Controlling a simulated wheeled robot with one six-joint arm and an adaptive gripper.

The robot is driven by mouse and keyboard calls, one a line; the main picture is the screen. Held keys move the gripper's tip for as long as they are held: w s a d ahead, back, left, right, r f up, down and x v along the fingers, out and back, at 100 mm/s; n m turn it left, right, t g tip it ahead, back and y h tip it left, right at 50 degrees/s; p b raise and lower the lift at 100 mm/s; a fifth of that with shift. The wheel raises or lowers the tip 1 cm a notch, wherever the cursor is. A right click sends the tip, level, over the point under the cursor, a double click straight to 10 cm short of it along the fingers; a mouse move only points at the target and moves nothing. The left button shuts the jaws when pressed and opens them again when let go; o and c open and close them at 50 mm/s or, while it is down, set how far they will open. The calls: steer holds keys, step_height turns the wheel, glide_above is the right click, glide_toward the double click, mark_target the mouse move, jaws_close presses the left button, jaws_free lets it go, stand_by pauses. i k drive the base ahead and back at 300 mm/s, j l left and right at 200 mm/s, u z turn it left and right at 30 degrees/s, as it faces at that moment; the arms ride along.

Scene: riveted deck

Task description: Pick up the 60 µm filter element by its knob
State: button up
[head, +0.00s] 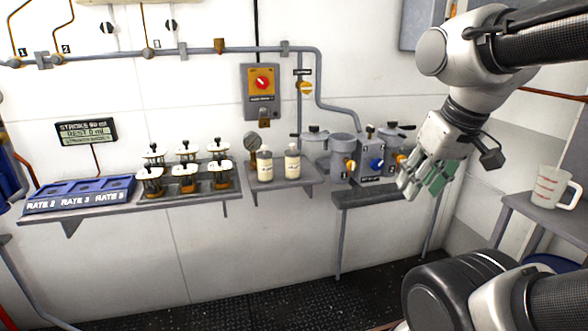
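My gripper (424,188) hangs at the right, in front of the right end of the valve bench, with its fingers pointing down. Its fingers look apart and nothing shows between them. Several small units with black knobs, pale round tops and amber bodies (184,180) stand in two rows in a dark rack on the left shelf, well to the left of my gripper. They may be the filter elements. Their markings are too small to read, so I cannot tell which is the 60 µm one. A grey round housing (343,148) stands on the bench, left of my gripper.
Blue trays marked RATE (80,194) sit at the shelf's left end. Two bottles (292,163) stand on the middle shelf (283,182). A lidded part (315,134) and a valve block (370,162) are near my gripper. A white jug (550,187) stands on the right table.

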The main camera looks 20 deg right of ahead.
mark_target(266, 169)
steer(key=i+l+u, duration=0.3)
steer(key=i+l, duration=0.2)
steer(key=i+l+u, duration=0.3)
steer(key=i+l, duration=0.2)
steer(key=l, duration=0.15)
